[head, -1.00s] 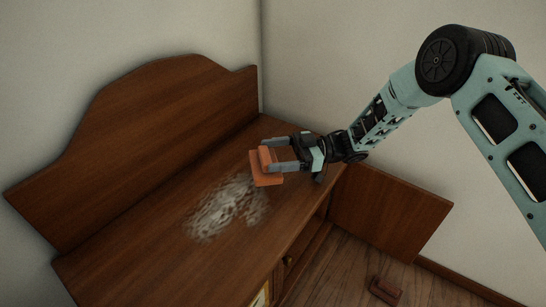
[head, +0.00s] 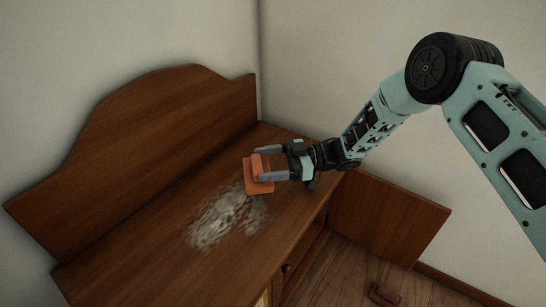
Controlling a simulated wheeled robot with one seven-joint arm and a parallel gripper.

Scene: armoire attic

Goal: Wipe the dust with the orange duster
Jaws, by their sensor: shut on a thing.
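The orange duster (head: 257,187) is held by my gripper (head: 264,162), whose fingers are shut on its raised grip. The duster is at the upper right edge of the dust, and it hides part of that edge. Whether its underside touches the top cannot be told for sure. The dust (head: 222,222) is a pale, streaky patch on the brown wooden cabinet top (head: 165,262).
A tall wooden back panel (head: 140,140) rises behind the top. An open cabinet door (head: 390,215) sticks out at the right. A small reddish-brown block (head: 384,294) lies on the wooden floor. The cabinet top around the dust is clear.

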